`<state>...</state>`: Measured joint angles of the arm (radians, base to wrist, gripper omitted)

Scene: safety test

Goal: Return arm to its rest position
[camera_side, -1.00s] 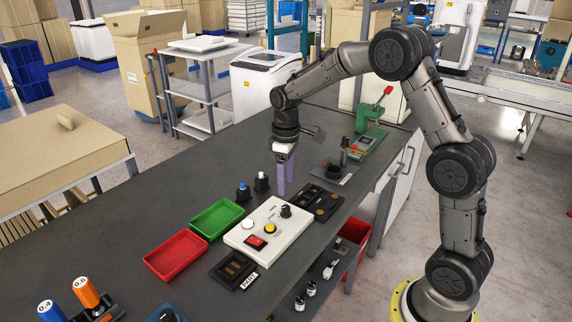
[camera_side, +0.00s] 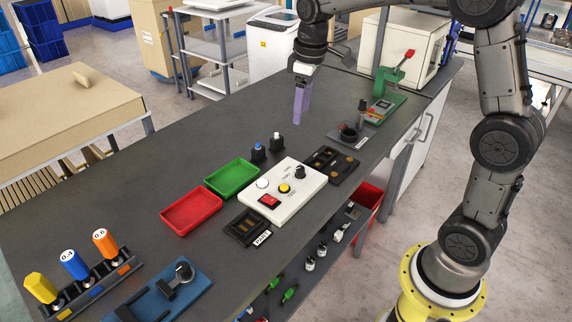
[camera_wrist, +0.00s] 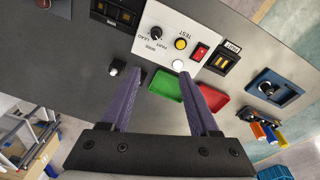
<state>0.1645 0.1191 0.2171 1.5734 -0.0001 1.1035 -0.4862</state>
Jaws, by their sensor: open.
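My gripper (camera_side: 300,120) hangs from my arm above the dark bench (camera_side: 120,185), its purple fingers pointing down. In the side view it is beyond the white test panel (camera_side: 285,190) and clear of it. The wrist view shows the two fingers of my gripper (camera_wrist: 160,76) spread apart with nothing between them. The test panel (camera_wrist: 175,35), with its knob, yellow button, white button and red switch, lies past the fingertips there. The upper part of my arm is cut off by the top of the side view.
A red tray (camera_side: 191,212) and a green tray (camera_side: 232,179) lie left of the panel. Two small knobbed parts (camera_side: 267,150) stand behind it. A green press (camera_side: 390,82) stands at the far right. Coloured-handled tools (camera_side: 75,265) fill a front-left rack. The bench's left side is mostly bare.

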